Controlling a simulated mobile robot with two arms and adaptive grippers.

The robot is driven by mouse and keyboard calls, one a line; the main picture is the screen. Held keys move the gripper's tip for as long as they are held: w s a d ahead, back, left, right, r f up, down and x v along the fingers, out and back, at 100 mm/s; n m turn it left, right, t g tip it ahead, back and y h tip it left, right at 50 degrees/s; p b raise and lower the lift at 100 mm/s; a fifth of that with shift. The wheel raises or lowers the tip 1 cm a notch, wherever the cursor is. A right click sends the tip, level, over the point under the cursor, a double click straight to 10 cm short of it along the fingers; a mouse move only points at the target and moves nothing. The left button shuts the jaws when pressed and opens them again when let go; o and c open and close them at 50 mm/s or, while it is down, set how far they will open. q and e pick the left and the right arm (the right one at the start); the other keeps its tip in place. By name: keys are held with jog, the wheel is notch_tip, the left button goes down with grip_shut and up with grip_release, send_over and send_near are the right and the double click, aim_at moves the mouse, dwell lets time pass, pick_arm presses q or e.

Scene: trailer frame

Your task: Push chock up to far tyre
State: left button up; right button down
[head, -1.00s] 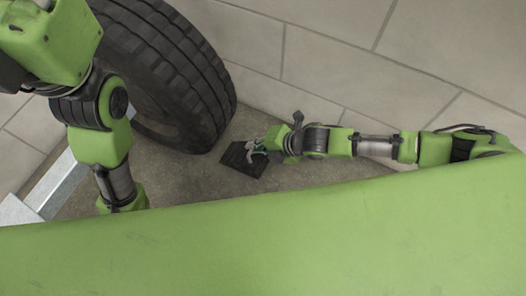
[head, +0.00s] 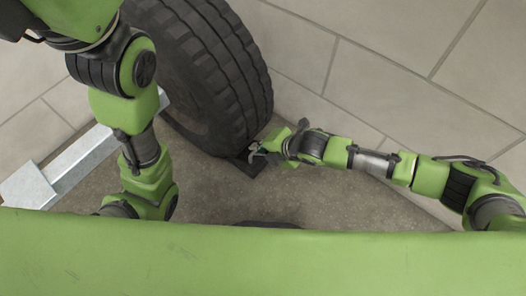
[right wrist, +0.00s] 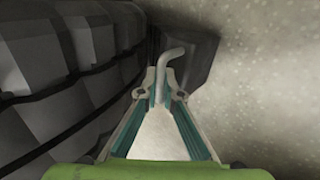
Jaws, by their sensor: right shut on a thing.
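The far tyre (head: 215,75) is large, black and treaded, standing upright on the floor; its tread fills the left of the right wrist view (right wrist: 60,75). The chock (head: 250,168) is a dark block on the floor at the foot of the tread, partly hidden by my gripper. It lies close against the tyre in the right wrist view (right wrist: 200,58); I cannot tell whether they touch. My right gripper (head: 257,153) is shut on the chock's bent grey handle (right wrist: 172,55). My left arm hangs at the left; its gripper is hidden.
A grey metal trailer beam (head: 75,160) runs up to the tyre from the left. A pale tiled surface (head: 400,70) lies behind and to the right. The brown-grey floor (head: 330,195) in front of the tyre is mostly clear.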

jog(key=shift+w+a+r, duration=0.2)
jog(key=shift+w+a, duration=0.05)
jog(key=shift+a, duration=0.05)
dwell(0.4)
jog(key=c, duration=2.1)
grip_release()
jog(key=shift+c, duration=0.2)
jog(key=shift+s+d+f, duration=0.1)
jog(key=shift+d+f, duration=0.05)
jog(key=v, duration=1.2)
jog(key=shift+d, duration=0.1)
